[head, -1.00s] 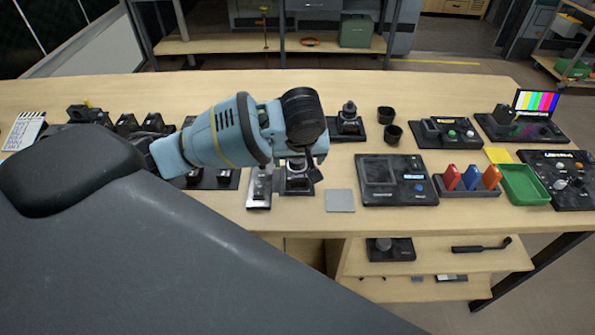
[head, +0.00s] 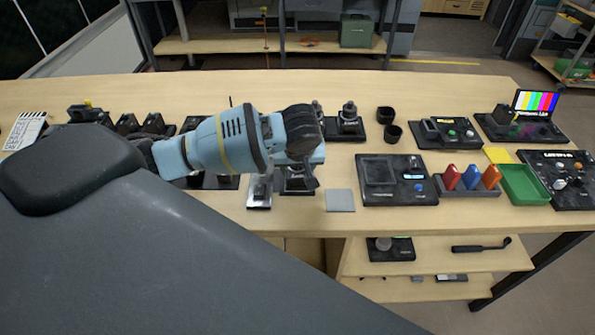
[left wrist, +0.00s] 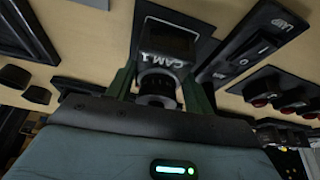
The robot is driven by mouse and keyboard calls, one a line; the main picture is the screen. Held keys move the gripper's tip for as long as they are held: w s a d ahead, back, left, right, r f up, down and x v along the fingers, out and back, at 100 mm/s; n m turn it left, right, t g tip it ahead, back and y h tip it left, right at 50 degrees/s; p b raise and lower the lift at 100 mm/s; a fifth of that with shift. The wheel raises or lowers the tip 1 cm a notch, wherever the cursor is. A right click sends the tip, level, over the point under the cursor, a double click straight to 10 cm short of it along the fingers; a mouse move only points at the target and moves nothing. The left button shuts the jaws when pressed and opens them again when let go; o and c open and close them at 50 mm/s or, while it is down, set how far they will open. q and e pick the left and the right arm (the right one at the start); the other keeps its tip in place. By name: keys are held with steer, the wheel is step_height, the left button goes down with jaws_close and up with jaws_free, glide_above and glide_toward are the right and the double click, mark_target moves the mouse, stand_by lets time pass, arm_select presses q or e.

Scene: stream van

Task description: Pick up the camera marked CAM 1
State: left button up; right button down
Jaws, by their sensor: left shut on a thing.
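The camera marked CAM 1 (left wrist: 163,45) is a dark block with white lettering and a round lens, seen in the left wrist view in front of its dark base plate (left wrist: 205,48). My left gripper (left wrist: 160,85) is shut on it, with one green finger on each side. I cannot tell whether the camera is clear of the plate. In the head view my left gripper (head: 304,165) is over the front of the table, and the camera is mostly hidden beneath it. My right gripper is in neither view.
A light switch panel (head: 260,190) marked LAMP in the left wrist view stands just left of the gripper. A grey square pad (head: 340,200) lies to its right, then a black console (head: 397,180). A green tray (head: 524,185) is farther right. The table's front strip is fairly clear.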

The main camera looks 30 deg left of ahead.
arm_select(q)
steer(key=c, duration=0.5)
steer(key=shift+r, duration=0.1)
steer(key=shift+c, duration=0.2)
steer(key=shift+w+r, duration=0.1)
steer(key=shift+r, duration=0.35)
step_height(320, 180, up, 3)
steer(key=shift+f, duration=0.15)
steer(key=s+a+r, duration=0.1)
steer(key=s+a, duration=0.3)
steer(key=s, duration=1.1)
steer(key=shift+s+a+r, duration=0.15)
steer(key=shift+s+r, duration=0.05)
steer(key=shift+s, duration=0.1)
